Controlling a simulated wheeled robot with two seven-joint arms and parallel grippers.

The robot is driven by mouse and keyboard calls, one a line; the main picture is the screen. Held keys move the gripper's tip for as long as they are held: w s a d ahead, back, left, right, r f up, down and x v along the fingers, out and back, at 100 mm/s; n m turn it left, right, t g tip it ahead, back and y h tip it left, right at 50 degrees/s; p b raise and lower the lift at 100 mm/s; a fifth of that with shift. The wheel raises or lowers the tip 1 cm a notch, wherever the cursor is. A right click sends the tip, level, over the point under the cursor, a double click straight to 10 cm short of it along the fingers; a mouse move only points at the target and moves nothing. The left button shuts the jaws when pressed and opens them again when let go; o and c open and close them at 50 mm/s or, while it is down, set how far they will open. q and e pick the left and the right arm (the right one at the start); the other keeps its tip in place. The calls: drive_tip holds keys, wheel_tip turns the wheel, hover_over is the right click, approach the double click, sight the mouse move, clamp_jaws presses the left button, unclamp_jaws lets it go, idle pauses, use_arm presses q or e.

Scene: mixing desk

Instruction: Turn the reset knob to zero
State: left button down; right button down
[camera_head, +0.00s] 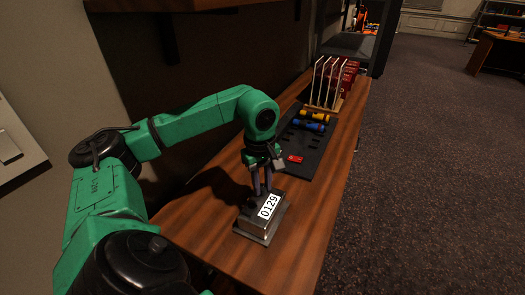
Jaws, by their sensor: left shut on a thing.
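A metal counter box (252,227) stands on the wooden desk, with a white display (269,206) reading 0129. My left gripper (261,190) points down at the box's far left side, with its fingers close together. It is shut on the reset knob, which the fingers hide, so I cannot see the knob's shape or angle. My right gripper is not in the view.
Behind the box on the desk (290,262) lies a dark tray (292,158) with a red piece (295,159) and yellow (313,116) and blue (308,125) cylinders. A rack (325,88) with red items stands farther back. The desk's near right part is clear.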

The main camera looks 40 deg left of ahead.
use_arm(q)
drive_tip(key=m, duration=0.4)
drive_tip(key=shift+m, duration=0.4)
drive_tip(key=shift+w+r, duration=0.1)
